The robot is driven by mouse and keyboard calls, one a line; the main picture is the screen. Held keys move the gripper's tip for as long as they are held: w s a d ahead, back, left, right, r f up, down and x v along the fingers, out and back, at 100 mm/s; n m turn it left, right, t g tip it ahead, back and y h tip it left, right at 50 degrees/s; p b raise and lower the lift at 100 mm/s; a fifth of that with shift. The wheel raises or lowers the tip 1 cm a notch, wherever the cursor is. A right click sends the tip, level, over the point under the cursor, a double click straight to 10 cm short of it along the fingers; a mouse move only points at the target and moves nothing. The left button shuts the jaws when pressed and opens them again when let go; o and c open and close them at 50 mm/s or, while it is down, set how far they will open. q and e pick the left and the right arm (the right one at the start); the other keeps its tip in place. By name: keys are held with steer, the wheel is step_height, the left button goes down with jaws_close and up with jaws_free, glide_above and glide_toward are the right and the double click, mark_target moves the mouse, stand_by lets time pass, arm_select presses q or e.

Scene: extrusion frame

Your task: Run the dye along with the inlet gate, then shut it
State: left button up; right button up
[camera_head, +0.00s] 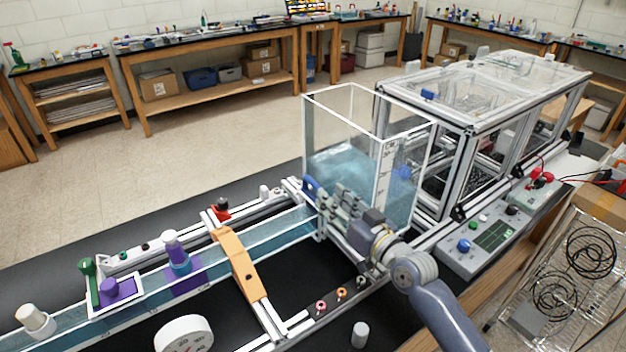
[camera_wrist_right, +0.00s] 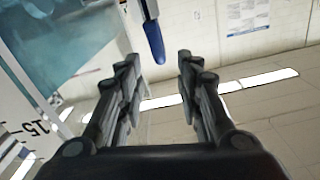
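A clear tank (camera_head: 345,120) holds blue water at the head of a long flume channel (camera_head: 205,262). A blue handle (camera_head: 311,187), apparently the inlet gate's, stands at the tank's channel-side corner. My right gripper (camera_head: 340,200) is open in front of the tank, close to the handle. In the right wrist view the handle (camera_wrist_right: 152,38) hangs ahead, between the lines of the two spread fingers, with nothing gripped. A purple-and-white bottle (camera_head: 175,250), perhaps the dye, stands at the channel. My left gripper is out of view.
An orange bridge piece (camera_head: 238,262) crosses the channel. A white tray (camera_head: 118,294) with a purple-capped item and a green-handled tool sits left. A round dial gauge (camera_head: 183,335) and a small white cylinder (camera_head: 360,334) stand in front. A control box (camera_head: 488,240) is at right.

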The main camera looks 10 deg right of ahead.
mark_target(314, 181)
steer(key=p+x, duration=0.1)
steer(key=x, duration=0.4)
steer(key=shift+a, duration=0.1)
steer(key=x, duration=0.3)
steer(key=shift+w+f, duration=0.1)
steer(key=shift+w, duration=0.05)
steer(key=c, duration=0.4)
jaws_close()
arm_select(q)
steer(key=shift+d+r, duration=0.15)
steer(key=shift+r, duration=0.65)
